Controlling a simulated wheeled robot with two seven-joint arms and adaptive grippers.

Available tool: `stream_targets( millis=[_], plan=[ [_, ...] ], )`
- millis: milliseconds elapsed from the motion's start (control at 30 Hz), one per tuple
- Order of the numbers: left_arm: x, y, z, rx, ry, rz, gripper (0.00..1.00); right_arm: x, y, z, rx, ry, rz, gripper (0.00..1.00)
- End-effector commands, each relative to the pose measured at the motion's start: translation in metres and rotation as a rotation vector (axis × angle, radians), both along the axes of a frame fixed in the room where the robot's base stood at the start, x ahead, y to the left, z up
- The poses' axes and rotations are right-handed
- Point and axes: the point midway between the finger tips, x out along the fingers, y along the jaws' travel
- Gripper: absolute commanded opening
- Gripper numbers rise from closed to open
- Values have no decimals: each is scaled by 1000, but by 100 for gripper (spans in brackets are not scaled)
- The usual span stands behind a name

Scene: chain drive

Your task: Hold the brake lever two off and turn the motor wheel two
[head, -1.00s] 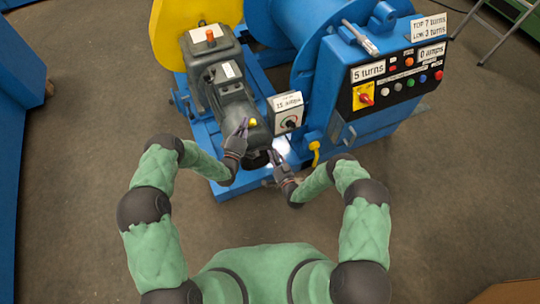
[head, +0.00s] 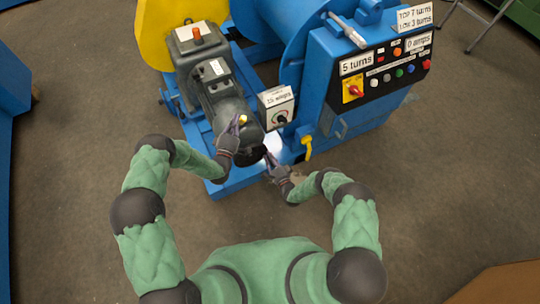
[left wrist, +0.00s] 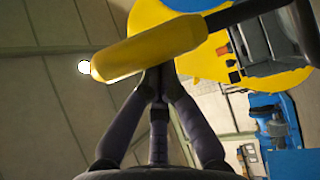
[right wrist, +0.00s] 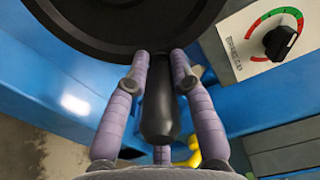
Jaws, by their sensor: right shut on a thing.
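The brake lever has a yellow grip (left wrist: 150,50) on a dark bar in the left wrist view; its yellow end also shows on the motor in the head view (head: 243,118). My left gripper (left wrist: 157,75) has its fingertips together under the grip, seemingly against it rather than around it. The black motor wheel (right wrist: 110,30) fills the top of the right wrist view. Its dark handle (right wrist: 158,110) stands between the fingers of my right gripper (right wrist: 160,65), which is shut on it. In the head view my right gripper (head: 268,163) is low at the motor's near end.
A dial box (head: 278,108) stands right of the motor. The blue control panel (head: 395,75) reads "5 turns" and "0 amps". A yellow handle (head: 307,143) sticks out below the panel. The floor (head: 90,100) to the left is clear.

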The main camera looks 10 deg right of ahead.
Motion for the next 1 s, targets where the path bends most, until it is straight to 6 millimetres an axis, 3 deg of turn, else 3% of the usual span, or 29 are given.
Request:
stream_targets(
  millis=[33, 600, 1000],
  plan=[
    [-9, -11, -9, 2, 22, -26, 0, -2, 3, -6, 41, 16, 2, 0],
    [-9, -11, -9, 2, 22, -26, 0, -10, 27, -43, 557, 184, 3, 0],
    [-9, -11, -9, 2, 22, -26, 0, -16, 46, -57, 854, 280, 2, 0]
  ],
)
